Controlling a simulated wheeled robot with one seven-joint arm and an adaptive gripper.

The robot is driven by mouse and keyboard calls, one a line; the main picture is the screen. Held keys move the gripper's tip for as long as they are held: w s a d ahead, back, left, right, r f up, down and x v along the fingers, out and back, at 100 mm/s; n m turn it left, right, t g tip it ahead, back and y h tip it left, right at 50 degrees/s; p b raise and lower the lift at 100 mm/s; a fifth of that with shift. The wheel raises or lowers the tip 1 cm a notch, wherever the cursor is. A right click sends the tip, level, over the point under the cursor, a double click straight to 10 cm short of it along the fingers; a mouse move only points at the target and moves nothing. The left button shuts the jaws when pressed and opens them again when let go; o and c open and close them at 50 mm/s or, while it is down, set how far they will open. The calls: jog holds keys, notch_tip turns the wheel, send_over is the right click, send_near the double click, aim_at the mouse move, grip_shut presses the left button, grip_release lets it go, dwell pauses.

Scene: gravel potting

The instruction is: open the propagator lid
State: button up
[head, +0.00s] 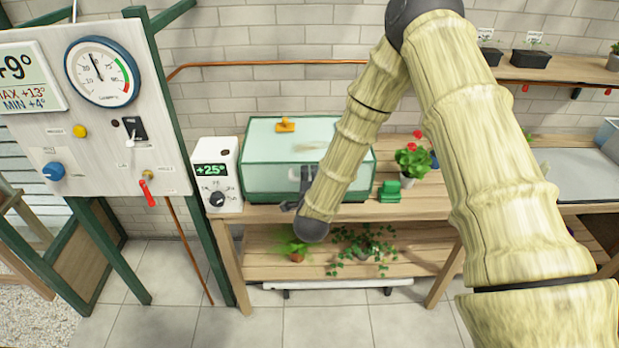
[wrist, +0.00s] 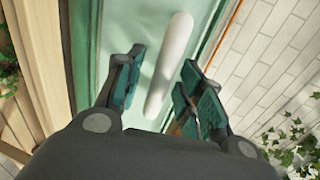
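The propagator (head: 262,185) is a green-framed box with clear, pale green panels, standing on the wooden bench. Its lid (head: 265,135) looks closed and carries a small orange piece on top. My gripper (head: 297,188) is in front of the box's front side, partly hidden by my forearm. In the wrist view my gripper (wrist: 164,65) is open, with one teal-padded finger on each side of a white bar-shaped handle (wrist: 176,45). The handle sits on the pale green front of the propagator. Neither finger clearly touches it. In the head view the handle is hidden.
A white control box (head: 217,180) reading +25° stands just left of the propagator. Green blocks (head: 389,191) and a potted red flower (head: 412,162) stand to its right. Potted plants (head: 362,248) sit on the lower shelf. A gauge panel (head: 95,110) rises at left.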

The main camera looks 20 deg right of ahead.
grip_shut()
